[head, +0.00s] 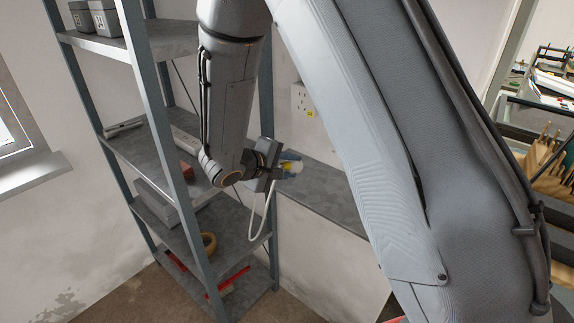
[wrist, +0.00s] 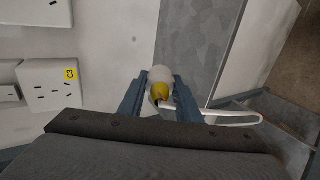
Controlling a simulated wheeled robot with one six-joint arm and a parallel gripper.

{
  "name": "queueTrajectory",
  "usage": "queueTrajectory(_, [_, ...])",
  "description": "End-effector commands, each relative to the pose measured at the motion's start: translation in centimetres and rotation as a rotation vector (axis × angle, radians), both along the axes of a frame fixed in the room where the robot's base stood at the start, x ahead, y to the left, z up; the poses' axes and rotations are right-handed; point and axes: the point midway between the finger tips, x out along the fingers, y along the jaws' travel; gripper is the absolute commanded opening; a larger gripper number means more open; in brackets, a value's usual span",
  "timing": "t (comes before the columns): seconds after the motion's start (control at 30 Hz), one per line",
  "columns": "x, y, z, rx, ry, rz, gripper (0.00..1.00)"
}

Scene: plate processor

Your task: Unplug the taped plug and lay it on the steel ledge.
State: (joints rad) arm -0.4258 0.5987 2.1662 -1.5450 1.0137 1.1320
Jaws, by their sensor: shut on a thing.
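The plug (wrist: 160,75) is white with a yellow tape band and sits between the two blue-grey fingers of my gripper (wrist: 160,95), which is shut on it. In the head view the plug (head: 294,167) shows at the fingertips of my gripper (head: 284,167), out of any socket. Its white cord (head: 269,212) hangs in a loop below the gripper. The grey steel ledge (head: 332,194) runs along the wall beside and beyond the plug; in the wrist view the ledge (wrist: 196,45) is just past the plug. I cannot tell whether the plug touches it.
A wall socket (head: 302,99) with a yellow label is above the ledge; it also shows in the wrist view (wrist: 52,89). A metal shelf rack (head: 165,75) with boxes and tools stands left of my gripper. The visible ledge top is bare.

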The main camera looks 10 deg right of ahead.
Motion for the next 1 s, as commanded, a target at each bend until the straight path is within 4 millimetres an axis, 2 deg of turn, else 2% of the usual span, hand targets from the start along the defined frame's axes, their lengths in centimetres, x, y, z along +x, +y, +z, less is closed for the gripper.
queueTrajectory(0.43, [1.0, -1.4, -2.5, 0.001, 0.001, -0.001, 0.00])
queueTrajectory(0.97, [1.3, -1.7, -3.0, 0.000, 0.000, 0.000, 0.00])
queueTrajectory(1.0, [1.3, -1.7, -3.0, 0.000, 0.000, 0.000, 0.36])
